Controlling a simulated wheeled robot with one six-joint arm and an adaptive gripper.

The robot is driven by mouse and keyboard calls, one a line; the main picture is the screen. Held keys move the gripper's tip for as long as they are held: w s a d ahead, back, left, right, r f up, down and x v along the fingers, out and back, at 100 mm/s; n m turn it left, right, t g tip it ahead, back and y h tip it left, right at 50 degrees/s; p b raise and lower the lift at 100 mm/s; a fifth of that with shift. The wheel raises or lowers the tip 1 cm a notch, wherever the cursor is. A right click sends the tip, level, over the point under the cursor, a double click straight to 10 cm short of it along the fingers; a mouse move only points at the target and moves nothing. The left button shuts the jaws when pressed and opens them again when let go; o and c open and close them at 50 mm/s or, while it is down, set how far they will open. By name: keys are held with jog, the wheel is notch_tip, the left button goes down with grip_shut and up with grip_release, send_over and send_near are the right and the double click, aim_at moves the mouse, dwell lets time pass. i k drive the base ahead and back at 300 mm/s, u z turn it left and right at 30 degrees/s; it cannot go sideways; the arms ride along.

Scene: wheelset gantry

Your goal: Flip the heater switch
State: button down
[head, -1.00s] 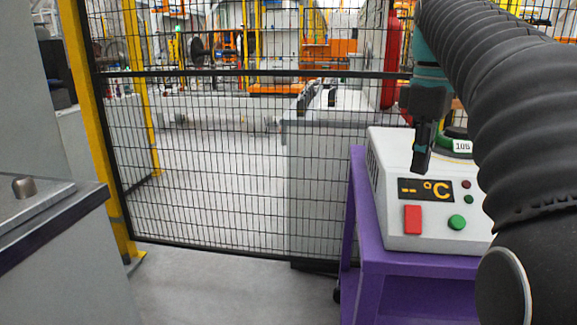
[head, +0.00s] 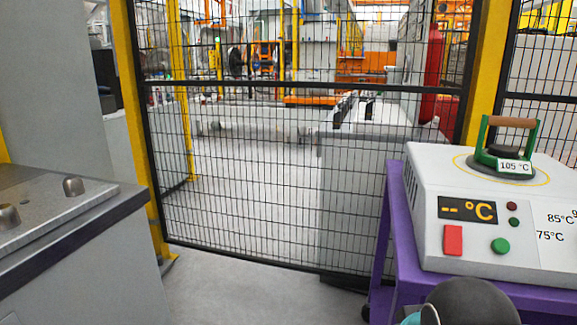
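The heater (head: 430,180) is a white box with a sloped front, at the right in the head view. Its dark display (head: 467,210) shows "-- °C" in orange. Below the display is a red rectangular switch (head: 453,240), and a round green button (head: 500,246) is to its right. Two small lamps, one dark red (head: 512,206) and one dark green (head: 514,222), sit beside the display. A green holder with a brown handle (head: 512,122) and a "105 °C" tag stands on top. My gripper is out of view; only a dark, rounded part of my arm shows at the bottom edge.
The heater stands on a purple cart (head: 395,240). A black mesh fence (head: 260,180) with yellow posts (head: 138,130) stands behind. A grey bench with a metal top (head: 50,205) is at the left. Bare floor (head: 250,295) lies between bench and cart.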

aim_at(453, 237)
jog(key=z, duration=0.55)
jog(key=k, duration=0.9)
jog(key=u, duration=0.55)
